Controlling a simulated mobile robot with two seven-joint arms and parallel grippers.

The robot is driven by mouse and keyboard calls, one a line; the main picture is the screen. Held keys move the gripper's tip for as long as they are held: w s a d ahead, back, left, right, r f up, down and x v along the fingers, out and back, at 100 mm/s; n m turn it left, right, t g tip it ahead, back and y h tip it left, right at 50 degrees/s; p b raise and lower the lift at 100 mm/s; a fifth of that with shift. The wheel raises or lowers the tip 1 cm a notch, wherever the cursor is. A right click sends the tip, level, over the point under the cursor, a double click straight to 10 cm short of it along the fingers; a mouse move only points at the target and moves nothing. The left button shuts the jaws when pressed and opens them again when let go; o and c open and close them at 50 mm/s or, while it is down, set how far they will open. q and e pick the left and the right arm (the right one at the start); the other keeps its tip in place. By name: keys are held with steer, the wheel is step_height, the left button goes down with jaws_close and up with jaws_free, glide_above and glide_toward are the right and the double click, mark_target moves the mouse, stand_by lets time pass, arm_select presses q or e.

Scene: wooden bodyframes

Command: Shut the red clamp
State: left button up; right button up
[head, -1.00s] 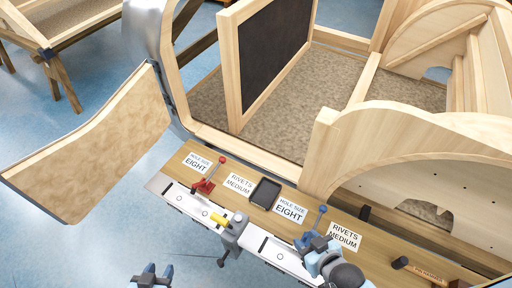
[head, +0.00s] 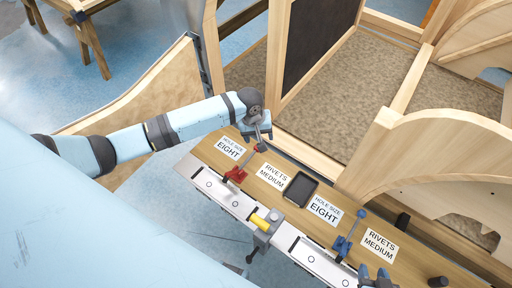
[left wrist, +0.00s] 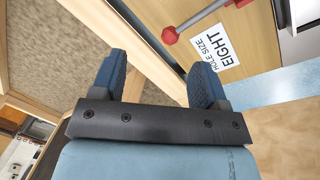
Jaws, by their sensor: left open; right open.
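The red clamp (head: 236,174) is on the wooden bench, its lever raised and tilted, ending in a red knob (head: 261,147). My left gripper (head: 264,132) is just above and behind the knob in the head view. In the left wrist view my left gripper (left wrist: 157,75) is open and empty, and the red knob (left wrist: 169,35) shows beyond the fingers, between them in the picture and nearer the right one. Whether anything touches the knob I cannot tell. My right gripper (head: 377,278) is open at the bottom edge, near the blue clamp.
A blue clamp (head: 343,245) with a raised lever stands farther right. The wooden bodyframe (head: 270,60) rises close behind my left gripper.

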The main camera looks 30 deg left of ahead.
arm_select(q)
steer(key=shift+n+g+y, duration=0.5)
steer(key=shift+n, duration=0.2)
steer(key=f, duration=0.3)
steer(key=w+a+f, duration=0.1)
steer(key=f, duration=0.3)
steer(key=w+a+f, duration=0.1)
steer(key=f, duration=0.3)
steer(key=shift+w+f, duration=0.2)
steer(key=shift+f, duration=0.05)
steer(key=shift+a, duration=0.1)
